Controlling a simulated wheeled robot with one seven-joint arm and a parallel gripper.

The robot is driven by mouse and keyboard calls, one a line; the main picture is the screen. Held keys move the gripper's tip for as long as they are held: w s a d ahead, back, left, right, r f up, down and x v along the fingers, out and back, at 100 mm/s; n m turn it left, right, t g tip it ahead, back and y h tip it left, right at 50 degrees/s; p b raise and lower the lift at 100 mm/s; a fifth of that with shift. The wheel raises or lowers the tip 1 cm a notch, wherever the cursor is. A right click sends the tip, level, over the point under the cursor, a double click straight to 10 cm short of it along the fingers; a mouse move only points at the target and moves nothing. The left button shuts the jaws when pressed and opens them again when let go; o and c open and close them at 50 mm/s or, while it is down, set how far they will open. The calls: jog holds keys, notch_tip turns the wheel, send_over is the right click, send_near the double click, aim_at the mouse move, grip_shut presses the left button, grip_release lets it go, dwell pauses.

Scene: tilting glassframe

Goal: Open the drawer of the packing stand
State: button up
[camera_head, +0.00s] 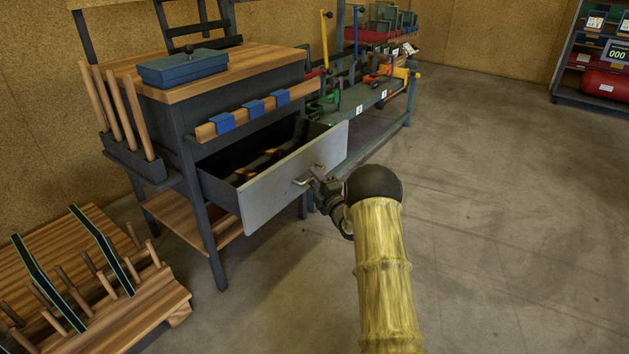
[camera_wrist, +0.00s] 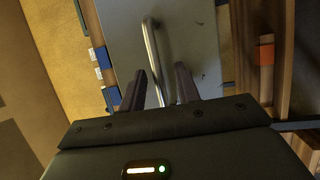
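The packing stand (camera_head: 190,88) has a wooden top and a dark frame. Its drawer (camera_head: 290,187) is pulled well out, with a plain grey front and brown objects showing inside. The drawer's bar handle (camera_head: 303,181) is on the front face. My gripper (camera_head: 318,180) is at the handle. In the wrist view, the handle (camera_wrist: 152,50) runs between the two fingers of my gripper (camera_wrist: 160,82). The fingers stand apart, with visible space between them and the bar, so the gripper looks open around it. The drawer front (camera_wrist: 195,40) lies just beyond.
A blue box (camera_head: 183,68) sits on the stand's top. Wooden racks with pegs (camera_head: 95,290) stand at the lower left. A green bench with tools (camera_head: 365,98) is behind the drawer. Shelves (camera_head: 590,60) stand at the far right. The floor (camera_head: 500,200) to the right is clear.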

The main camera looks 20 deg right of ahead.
jog(key=p+v, duration=0.6)
jog(key=v, duration=1.1)
jog(key=shift+s, duration=0.2)
jog(key=shift+d, duration=0.1)
